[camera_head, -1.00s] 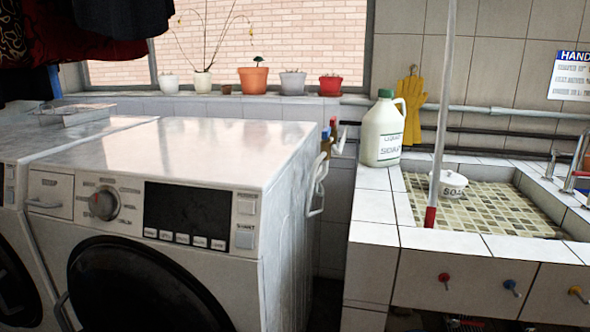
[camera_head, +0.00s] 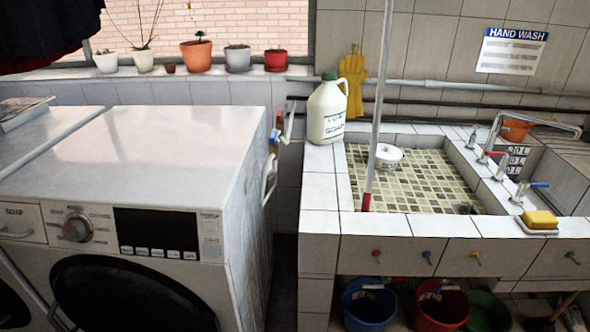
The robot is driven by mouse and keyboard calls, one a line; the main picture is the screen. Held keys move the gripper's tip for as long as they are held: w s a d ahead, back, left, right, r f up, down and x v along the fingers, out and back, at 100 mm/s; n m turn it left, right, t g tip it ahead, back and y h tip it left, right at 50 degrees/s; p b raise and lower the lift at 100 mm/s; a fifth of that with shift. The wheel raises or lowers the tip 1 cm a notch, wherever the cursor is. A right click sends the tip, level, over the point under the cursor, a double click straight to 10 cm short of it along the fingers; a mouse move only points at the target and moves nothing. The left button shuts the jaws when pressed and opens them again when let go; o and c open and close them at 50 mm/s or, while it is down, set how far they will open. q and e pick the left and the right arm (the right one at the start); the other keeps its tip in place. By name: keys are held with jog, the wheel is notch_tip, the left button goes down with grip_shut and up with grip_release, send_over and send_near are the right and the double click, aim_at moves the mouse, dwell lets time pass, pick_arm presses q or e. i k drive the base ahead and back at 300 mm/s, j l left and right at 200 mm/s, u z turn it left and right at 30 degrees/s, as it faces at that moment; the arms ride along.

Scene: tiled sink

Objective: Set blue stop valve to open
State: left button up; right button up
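Several blue-handled fittings show in the head view. A small blue knob (camera_head: 427,255) is on the tiled front of the sink counter, between a red and an orange knob. A tap with a blue lever (camera_head: 534,186) stands on the sink ledge at the right. A small blue handle (camera_head: 274,137) shows on the wall fittings behind the washing machine, partly hidden by it. I cannot tell from the frame which one is the stop valve, or whether any is open. Neither of my grippers is in view.
A white washing machine (camera_head: 150,160) fills the left. A soap jug (camera_head: 327,112), a bowl (camera_head: 388,157) and a yellow sponge (camera_head: 540,219) are around the sink. A pole (camera_head: 378,100) rises in front. Blue (camera_head: 370,305) and red (camera_head: 440,308) buckets stand under the counter.

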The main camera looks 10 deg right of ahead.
aim_at(442, 280)
jog(key=z, duration=1.1)
